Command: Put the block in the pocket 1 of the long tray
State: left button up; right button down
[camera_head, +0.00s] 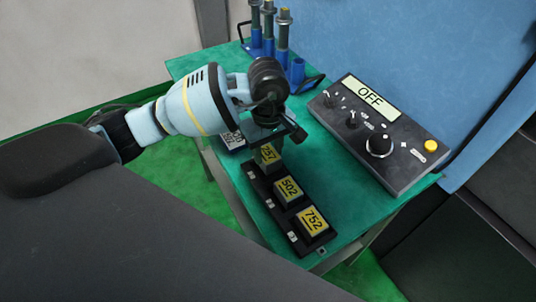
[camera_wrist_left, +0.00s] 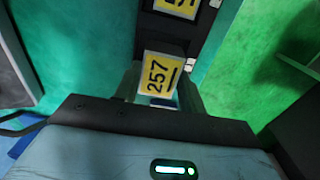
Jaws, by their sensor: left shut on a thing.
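The block marked 257 (camera_head: 268,156), with a yellow label, is between the jaws of my left gripper (camera_head: 270,142). It also shows in the left wrist view (camera_wrist_left: 160,77), between the fingers. The long tray (camera_head: 292,238) is black and runs from the gripper toward the front of the table. The 257 block is over or in its far-end pocket; I cannot tell how deep it sits. A block marked 502 (camera_head: 288,188) fills the middle pocket, and a block marked 752 (camera_head: 313,220) the near one. The small white pocket tags are too small to read. My right gripper is out of view.
A control box reading OFF (camera_head: 376,130) stands right of the tray. A blue rack (camera_head: 297,72) with upright grey-topped tools stands at the back. A white-labelled item (camera_head: 233,139) is partly hidden behind the gripper. Green tabletop (camera_head: 345,205) is clear between tray and box.

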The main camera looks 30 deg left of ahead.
aim_at(268, 154)
pick_arm(q)
jog(key=shift+f, duration=1.05)
jog(key=shift+f, duration=0.15)
jog(key=o, duration=1.2)
jog(key=shift+c, duration=0.2)
notch_tip(268, 154, up, 12)
